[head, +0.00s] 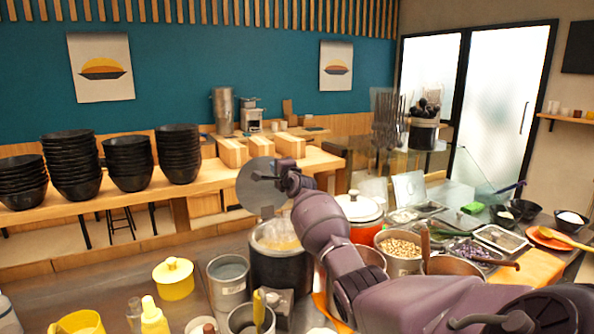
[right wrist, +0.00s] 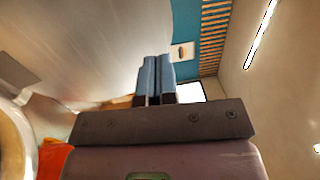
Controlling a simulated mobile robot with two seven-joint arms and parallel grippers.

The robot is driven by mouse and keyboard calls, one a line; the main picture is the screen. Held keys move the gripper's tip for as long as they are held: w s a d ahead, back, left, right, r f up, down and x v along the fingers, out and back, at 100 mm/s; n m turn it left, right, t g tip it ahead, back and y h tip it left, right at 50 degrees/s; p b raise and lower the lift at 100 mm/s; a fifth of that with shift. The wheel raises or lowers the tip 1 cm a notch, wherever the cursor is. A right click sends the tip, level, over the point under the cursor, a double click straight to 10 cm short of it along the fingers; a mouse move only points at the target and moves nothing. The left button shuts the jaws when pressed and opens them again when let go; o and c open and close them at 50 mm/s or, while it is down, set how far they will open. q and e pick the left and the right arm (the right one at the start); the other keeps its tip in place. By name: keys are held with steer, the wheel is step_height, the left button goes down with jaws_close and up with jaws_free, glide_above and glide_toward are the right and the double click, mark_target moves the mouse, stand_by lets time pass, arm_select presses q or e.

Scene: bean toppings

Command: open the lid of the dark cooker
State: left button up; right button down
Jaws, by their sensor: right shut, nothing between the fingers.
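The dark cooker (head: 275,274) stands on the counter near the middle of the head view. Its mouth is uncovered and pale yellowish contents show inside. Its round grey lid (head: 252,198) stands raised, nearly upright, above the back of the cooker. My right arm reaches in from the lower right, and my right gripper (head: 268,177) is at the lid, overlapping its upper part. In the right wrist view, the blue fingers of the right gripper (right wrist: 154,80) are together and empty, with a large smooth grey surface close on their left. Touch is unclear. My left gripper is not in view.
An orange pot with a white lid (head: 359,207) and a pot of beans (head: 400,246) stand right of the cooker, near my right arm. A metal pot (head: 228,278) and a yellow lidded pot (head: 173,278) stand left. Stacked black bowls (head: 127,165) are on the back counter.

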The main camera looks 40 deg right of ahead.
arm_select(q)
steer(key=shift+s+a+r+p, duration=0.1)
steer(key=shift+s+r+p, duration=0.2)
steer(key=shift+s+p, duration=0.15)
arm_select(e)
steer(key=r+v, duration=0.2)
steer(key=v, duration=0.8)
steer(key=shift+r, duration=0.25)
steer(key=shift+s+a, duration=0.1)
steer(key=shift+s, duration=0.05)
